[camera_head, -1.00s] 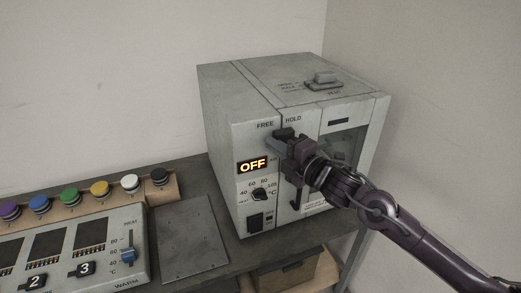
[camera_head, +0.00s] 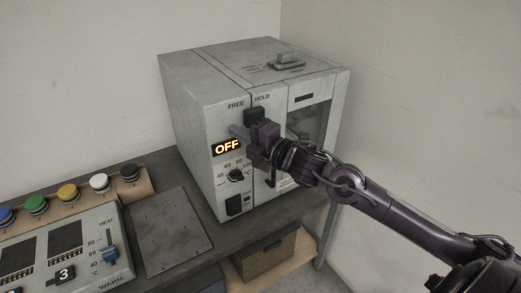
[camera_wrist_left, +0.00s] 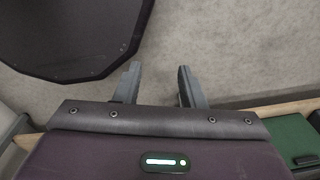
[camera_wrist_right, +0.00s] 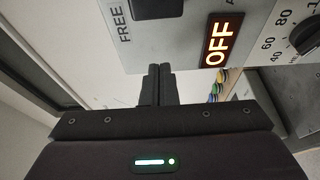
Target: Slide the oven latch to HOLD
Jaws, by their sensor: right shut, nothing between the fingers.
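The oven (camera_head: 185,100) is a pale grey box with FREE and HOLD labels on its front. Its latch, a black block (camera_head: 253,114), sits just below these labels, nearer HOLD than FREE. Part of it is hidden behind my right gripper. In the right wrist view the closed fingertips (camera_wrist_right: 158,70) point toward the latch block (camera_wrist_right: 156,8); contact cannot be told. My left gripper (camera_wrist_left: 157,72) is open and empty.
A temperature dial (camera_head: 236,175) and a black switch (camera_head: 233,205) are on the oven front below the display. A box (camera_head: 268,257) stands below.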

